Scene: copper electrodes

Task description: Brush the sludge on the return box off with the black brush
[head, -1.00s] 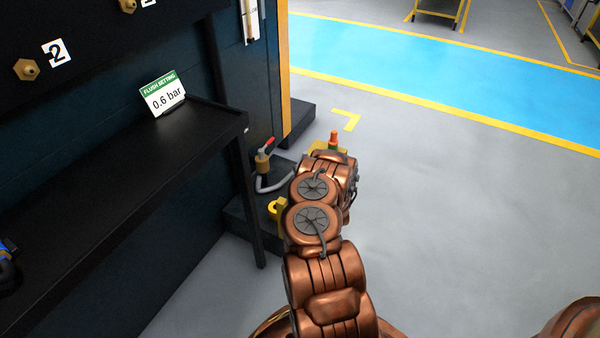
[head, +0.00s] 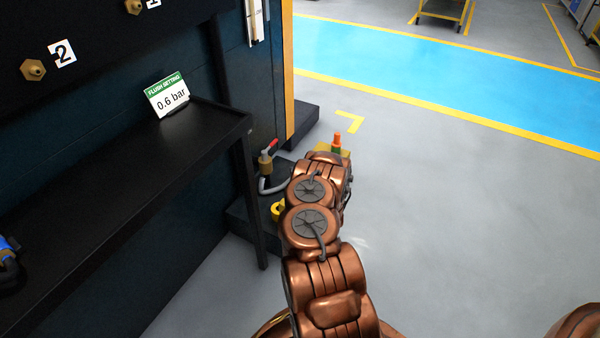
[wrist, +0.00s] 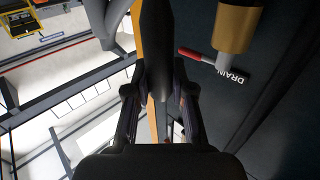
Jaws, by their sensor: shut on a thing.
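My gripper (wrist: 160,95) shows in the wrist view, with its two fingers closed on a long black thing (wrist: 156,40), which appears to be the black brush. It runs away from the fingers toward the top of the picture, and its bristles cannot be made out. In the head view my copper arm reaches down beside the dark cabinet and hides the gripper and brush. I cannot clearly make out the return box or any sludge; the arm covers much of the low area beside the cabinet.
A valve with a red handle (head: 271,145) and grey hose stands by the cabinet; the wrist view shows a red handle marked DRAIN (wrist: 229,68). A black shelf (head: 130,190) is left; floor (head: 470,220) at right is clear.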

